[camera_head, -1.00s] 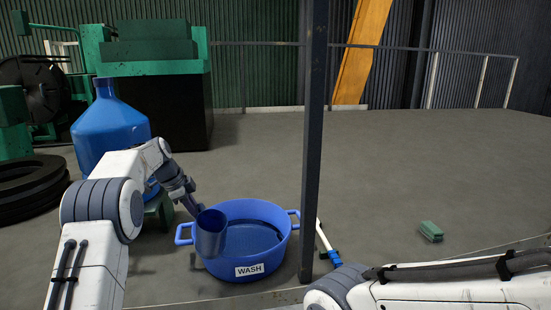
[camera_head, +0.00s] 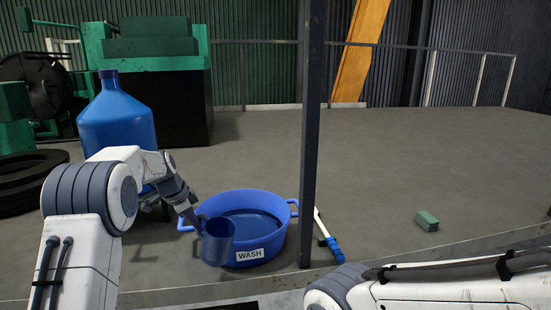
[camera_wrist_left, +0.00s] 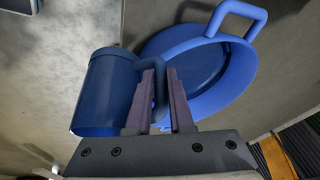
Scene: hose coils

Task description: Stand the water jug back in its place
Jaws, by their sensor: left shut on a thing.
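The water jug is a dark blue cylinder with a side handle; I see it in the head view (camera_head: 218,243) and at the left in the wrist view (camera_wrist_left: 105,95). My left gripper (camera_head: 195,218) is shut on its handle, which shows between the fingers (camera_wrist_left: 163,92) in the wrist view. The jug looks about upright in the head view, at the front left of the blue WASH tub (camera_head: 276,240), covering part of its rim. I cannot tell how high its base is. My right arm crosses the lower right; its gripper is out of view.
A dark post (camera_head: 308,150) stands right beside the tub. A white and blue wand-like thing (camera_head: 331,243) lies right of it. A green block (camera_head: 427,221) lies farther right. A big blue bottle (camera_head: 118,120) and black tyres (camera_head: 25,190) stand left. The floor behind is clear.

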